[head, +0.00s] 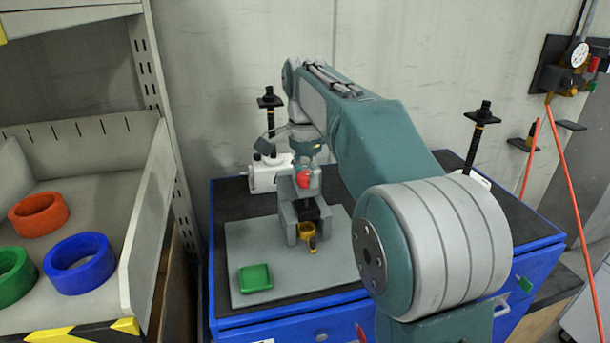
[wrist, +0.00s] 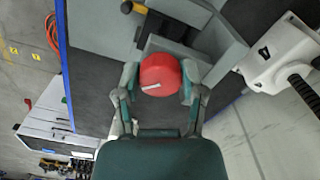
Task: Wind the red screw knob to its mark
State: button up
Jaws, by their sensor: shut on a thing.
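The red screw knob (wrist: 160,75) sits between my gripper's (wrist: 158,84) two fingers in the wrist view, and they are shut on it from either side. A pale line on the knob's face runs nearly level in that picture. In the head view the red knob (head: 303,179) shows at the top of the grey jack frame (head: 287,222), just below my gripper (head: 304,165). I cannot make out the mark for the knob.
A green tray (head: 255,278) lies on the grey plate (head: 240,245) on the blue cabinet (head: 540,268). White units with black posts stand behind the jack (head: 266,174) and at the right (head: 478,138). A shelf at left holds orange (head: 38,214), blue (head: 80,263) and green (head: 14,275) rings.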

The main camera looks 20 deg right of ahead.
jog(key=n, duration=0.6)
jog(key=shift+f, duration=0.2)
jog(key=n, duration=0.5)
jog(key=shift+d+n, duration=0.1)
jog(key=shift+n, duration=0.3)
jog(key=n, duration=0.5)
jog(key=shift+n, duration=0.3)
jog(key=n, duration=0.6)
jog(key=shift+d, duration=0.1)
jog(key=n, duration=0.5)
jog(key=shift+n, duration=0.3)
jog(key=n, duration=0.6)
jog(key=shift+w, duration=0.1)
jog(key=n, duration=0.6)
jog(key=shift+n, duration=0.4)
jog(key=n, duration=0.5)
jog(key=shift+w, duration=0.1)
